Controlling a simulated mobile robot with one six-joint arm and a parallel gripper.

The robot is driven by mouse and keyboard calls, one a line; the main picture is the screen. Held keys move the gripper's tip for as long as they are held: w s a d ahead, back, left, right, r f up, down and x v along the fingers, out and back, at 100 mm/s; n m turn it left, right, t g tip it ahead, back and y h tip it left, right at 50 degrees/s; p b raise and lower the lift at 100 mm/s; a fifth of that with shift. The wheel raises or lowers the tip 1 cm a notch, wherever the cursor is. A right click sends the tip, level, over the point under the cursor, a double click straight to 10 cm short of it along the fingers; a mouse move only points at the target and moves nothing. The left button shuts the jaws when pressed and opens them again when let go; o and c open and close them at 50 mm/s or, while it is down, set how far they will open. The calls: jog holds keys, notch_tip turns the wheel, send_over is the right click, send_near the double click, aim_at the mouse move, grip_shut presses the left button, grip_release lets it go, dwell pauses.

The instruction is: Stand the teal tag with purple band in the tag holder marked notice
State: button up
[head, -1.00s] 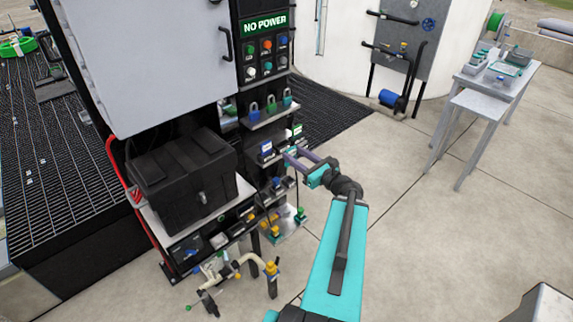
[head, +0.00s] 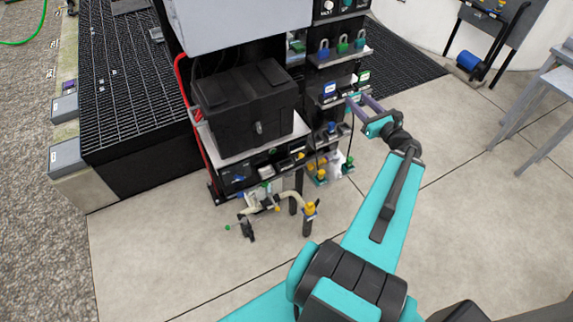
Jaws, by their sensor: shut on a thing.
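My gripper (head: 361,103) reaches from the right to the front of the shelf rack, its two purplish fingers pointing left. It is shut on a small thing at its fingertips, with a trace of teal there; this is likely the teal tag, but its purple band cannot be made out. A blue-and-white tag (head: 329,89) and a green-and-white tag (head: 363,77) stand on the rack shelf just left of and behind the fingertips. The holder markings are too small to read, so I cannot tell which holder is marked notice.
A black toolbox (head: 245,108) sits on a shelf left of the rack. Padlocks (head: 343,46) stand on the shelf above the tags. Valve pipework (head: 275,203) stands low in front. The concrete floor (head: 160,255) is open at the front left.

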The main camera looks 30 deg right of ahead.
notch_tip(320, 180, down, 13)
jog(key=b, duration=1.2)
jog(key=shift+r+b, duration=0.2)
jog(key=shift+b, duration=0.1)
jog(key=shift+s+d, duration=0.1)
